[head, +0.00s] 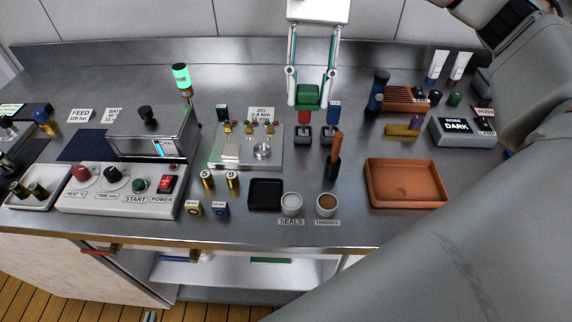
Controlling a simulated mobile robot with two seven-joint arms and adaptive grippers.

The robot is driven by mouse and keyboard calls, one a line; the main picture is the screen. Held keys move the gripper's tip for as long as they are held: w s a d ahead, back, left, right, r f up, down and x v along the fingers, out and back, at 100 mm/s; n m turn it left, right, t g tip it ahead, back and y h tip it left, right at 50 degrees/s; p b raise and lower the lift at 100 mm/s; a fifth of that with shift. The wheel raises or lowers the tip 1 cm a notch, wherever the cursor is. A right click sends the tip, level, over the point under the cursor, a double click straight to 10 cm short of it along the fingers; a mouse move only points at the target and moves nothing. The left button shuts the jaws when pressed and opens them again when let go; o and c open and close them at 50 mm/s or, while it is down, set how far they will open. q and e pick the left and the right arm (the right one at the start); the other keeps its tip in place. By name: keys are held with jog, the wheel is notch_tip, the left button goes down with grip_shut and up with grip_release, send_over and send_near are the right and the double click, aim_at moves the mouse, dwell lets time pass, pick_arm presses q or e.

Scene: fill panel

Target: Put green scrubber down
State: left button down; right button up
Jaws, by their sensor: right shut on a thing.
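My right gripper (308,103) reaches down from the top middle of the head view. Its two thin fingers are shut on the green scrubber (308,95), a dark green block. The scrubber is just above and behind a red piece (304,118) standing at a small dark holder (303,135); I cannot tell whether they touch. A blue piece (334,112) stands to its right at a second dark holder (328,136). My left gripper is not in view.
A jig plate (277,156) lies left of the holders. A brown-handled tool (336,150) stands in front right. An orange tray (406,203) is at the right, a black tray (265,206) in front. Bare steel shows behind the jig. My arm covers the lower right.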

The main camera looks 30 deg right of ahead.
aim_at(301, 177)
jog(key=shift+a, duration=0.15)
notch_tip(301, 177, down, 20)
jog(key=shift+r+b, duration=0.2)
jog(key=shift+b, duration=0.1)
jog(key=shift+f, duration=0.15)
jog(key=o, duration=0.9)
jog(key=v, duration=1.2)
